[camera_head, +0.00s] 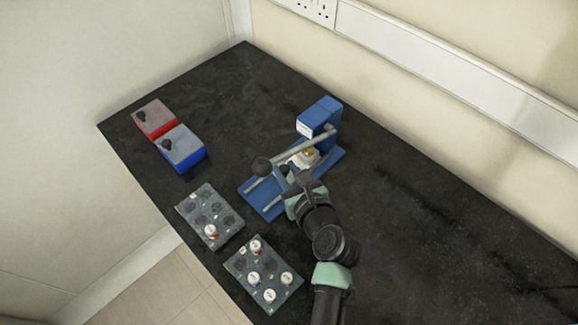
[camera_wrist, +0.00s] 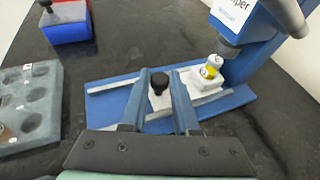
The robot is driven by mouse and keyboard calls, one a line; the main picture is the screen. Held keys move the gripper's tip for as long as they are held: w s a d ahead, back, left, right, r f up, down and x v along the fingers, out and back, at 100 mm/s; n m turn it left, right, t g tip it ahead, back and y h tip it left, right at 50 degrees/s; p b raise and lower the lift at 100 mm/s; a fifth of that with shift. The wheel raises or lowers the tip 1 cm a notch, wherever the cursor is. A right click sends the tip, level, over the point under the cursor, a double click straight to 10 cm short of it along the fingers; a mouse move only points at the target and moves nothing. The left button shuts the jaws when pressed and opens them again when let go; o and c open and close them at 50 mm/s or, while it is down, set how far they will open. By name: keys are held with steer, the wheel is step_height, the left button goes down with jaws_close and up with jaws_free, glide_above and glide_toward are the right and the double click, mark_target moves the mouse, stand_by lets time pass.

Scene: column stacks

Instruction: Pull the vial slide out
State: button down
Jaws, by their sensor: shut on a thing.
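The vial slide (camera_wrist: 207,84) is a white block on the rails of a blue press (camera_wrist: 238,101). A vial with a yellow band (camera_wrist: 211,66) stands upright in it, under the press head. A black knob (camera_wrist: 159,81) stands on the slide's near end, between my gripper's fingers. My gripper (camera_wrist: 161,84) is shut on the slide's knob. In the head view my gripper (camera_head: 290,172) reaches over the press base, and the slide (camera_head: 305,158) shows behind it with the vial on top. My arm hides part of the base.
Two grey racks stand at the front left; one (camera_head: 211,218) holds a white-capped vial, the other (camera_head: 262,277) several. A red box (camera_head: 154,118) and a blue box (camera_head: 181,148) with knobbed lids stand at the back left. The right counter is clear.

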steer(key=s+a+p, duration=0.4)
steer(key=s+a, duration=0.1)
steer(key=shift+s+a+p, duration=0.2)
steer(key=shift+s+p, duration=0.05)
steer(key=shift+p, duration=0.1)
steer(key=shift+s+a+f, duration=0.15)
steer(key=shift+a, duration=0.1)
steer(key=c, duration=0.7)
jaws_free()
steer(key=shift+s, duration=0.1)
steer(key=shift+o, duration=0.2)
steer(key=shift+s+d+r, duration=0.25)
steer(key=shift+s+r, duration=0.05)
steer(key=shift+s, duration=0.05)
steer(key=v, duration=1.2)
